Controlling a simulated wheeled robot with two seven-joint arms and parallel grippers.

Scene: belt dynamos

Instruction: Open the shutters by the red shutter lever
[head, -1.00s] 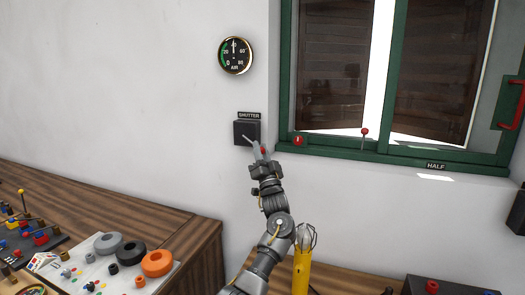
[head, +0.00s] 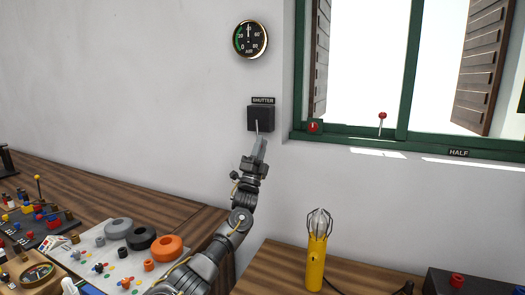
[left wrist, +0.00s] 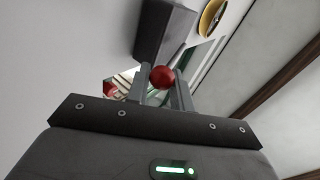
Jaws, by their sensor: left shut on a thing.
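The shutter lever comes out of a dark box (head: 261,118) under a SHUTTER label; its thin grey stem (head: 257,127) points down. My left gripper (head: 261,143) is shut on the lever's red knob (left wrist: 162,77), which shows between the two fingers in the left wrist view. The fingers hide the knob in the head view. The brown slatted shutters (head: 478,65) stand swung apart behind the green window frame (head: 408,80), with bright light between them. A strip of the left shutter (head: 320,50) shows at the window's left side. My right gripper is not in view.
A round AIR gauge (head: 251,38) hangs above the box. The window sill bears a red knob (head: 313,127) and a red-tipped stick (head: 382,123). A yellow caged lamp (head: 317,250) stands on the right bench; control panels (head: 118,262) cover the left bench.

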